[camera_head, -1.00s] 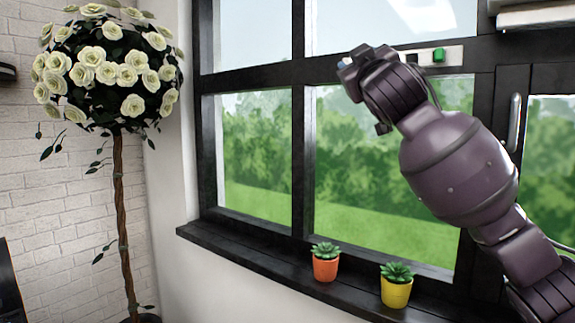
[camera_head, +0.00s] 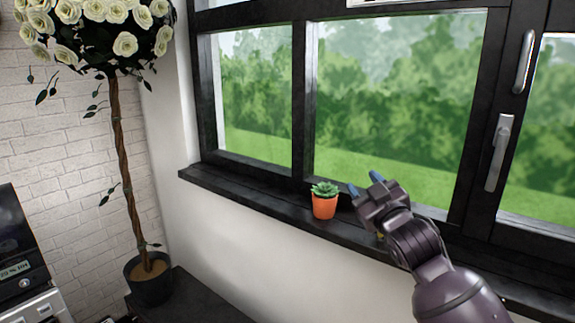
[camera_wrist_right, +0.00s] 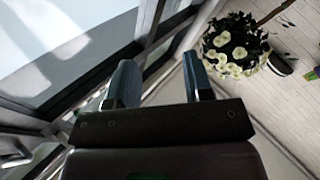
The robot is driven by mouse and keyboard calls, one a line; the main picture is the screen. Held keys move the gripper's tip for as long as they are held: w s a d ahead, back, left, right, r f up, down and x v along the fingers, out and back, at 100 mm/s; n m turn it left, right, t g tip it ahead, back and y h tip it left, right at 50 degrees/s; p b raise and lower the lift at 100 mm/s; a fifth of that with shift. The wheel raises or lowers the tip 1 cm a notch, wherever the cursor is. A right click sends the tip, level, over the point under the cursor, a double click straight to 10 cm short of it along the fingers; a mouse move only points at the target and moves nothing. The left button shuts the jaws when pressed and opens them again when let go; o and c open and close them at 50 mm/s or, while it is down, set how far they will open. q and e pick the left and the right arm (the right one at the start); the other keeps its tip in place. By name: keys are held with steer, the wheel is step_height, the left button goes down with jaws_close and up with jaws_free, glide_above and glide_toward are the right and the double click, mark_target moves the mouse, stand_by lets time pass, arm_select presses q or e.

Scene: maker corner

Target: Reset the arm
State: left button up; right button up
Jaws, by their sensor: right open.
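My right gripper (camera_head: 365,183) is raised in front of the window sill in the head view, just right of the orange pot. Its two blue-grey fingers point up and left, apart and with nothing between them. In the right wrist view the open fingers (camera_wrist_right: 161,82) show empty, with the window frame and flowering tree beyond. My right arm comes in from the lower right. My left gripper is not in view.
An orange pot with a succulent (camera_head: 325,203) stands on the black sill (camera_head: 240,203). My right gripper mostly hides a yellow pot. A window handle (camera_head: 497,152) is at right. A potted rose tree (camera_head: 120,150) stands left. A white panel (camera_head: 415,2) is cut off above.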

steer(key=s+d+f+m+g+h, duration=0.1)
steer(key=s+d+f, duration=0.15)
steer(key=f, duration=0.55)
steer(key=s+d+f+m+h, duration=0.1)
steer(key=s+f+m, duration=0.1)
steer(key=s+f, duration=0.35)
steer(key=s+d+f+m+g+h, duration=0.2)
steer(key=s+d+f+g, duration=0.1)
steer(key=s+f, duration=1)
steer(key=s+d+f+m+g+h, duration=0.2)
steer(key=s+d+f+g, duration=0.2)
steer(key=s+f, duration=0.9)
step_height(320, 180, down, 3)
steer(key=shift+s+d+f+m, duration=0.2)
steer(key=shift+s+d+m, duration=0.05)
steer(key=shift+d+m, duration=0.2)
